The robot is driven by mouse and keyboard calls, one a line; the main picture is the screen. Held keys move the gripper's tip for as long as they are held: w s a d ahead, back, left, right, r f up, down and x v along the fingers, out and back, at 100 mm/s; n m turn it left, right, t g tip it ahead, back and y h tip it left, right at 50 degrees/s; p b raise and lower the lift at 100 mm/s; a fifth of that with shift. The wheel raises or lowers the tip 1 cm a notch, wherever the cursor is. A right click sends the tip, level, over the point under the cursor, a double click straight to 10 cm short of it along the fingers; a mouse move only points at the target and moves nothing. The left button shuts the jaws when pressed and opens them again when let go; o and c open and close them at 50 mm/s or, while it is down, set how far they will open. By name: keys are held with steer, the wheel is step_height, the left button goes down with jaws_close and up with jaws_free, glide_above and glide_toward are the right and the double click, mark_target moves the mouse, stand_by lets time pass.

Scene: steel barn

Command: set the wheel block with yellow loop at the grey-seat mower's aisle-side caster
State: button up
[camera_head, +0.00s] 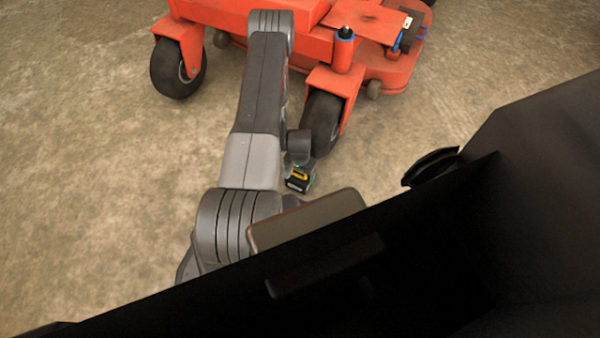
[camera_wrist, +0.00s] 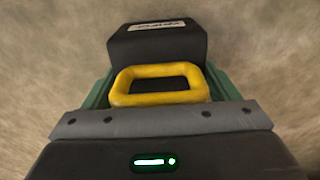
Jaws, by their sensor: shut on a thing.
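The black wheel block (camera_wrist: 157,44) has a white label on its top and a yellow loop (camera_wrist: 160,99). In the wrist view my gripper (camera_wrist: 160,88) is shut on it, with green fingers at either side of the loop. In the head view the block (camera_head: 298,185) shows small below my wrist, close to the floor; I cannot tell whether it touches. It is just in front of the right-hand caster (camera_head: 322,124) of the orange mower (camera_head: 225,12), with a small gap or light contact that I cannot make out. The mower's seat is out of view.
The mower's left-hand caster (camera_head: 178,68) stands farther off to the left. The orange deck (camera_head: 385,70) lies behind the right caster. Bare, rough floor (camera_head: 90,180) is open to the left. Dark parts of my own body cover the lower right.

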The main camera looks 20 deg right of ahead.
steer(key=o, duration=1.2)
steer(key=shift+f, duration=0.1)
steer(key=shift+o, duration=0.2)
step_height(320, 180, up, 12)
steer(key=p, duration=0.5)
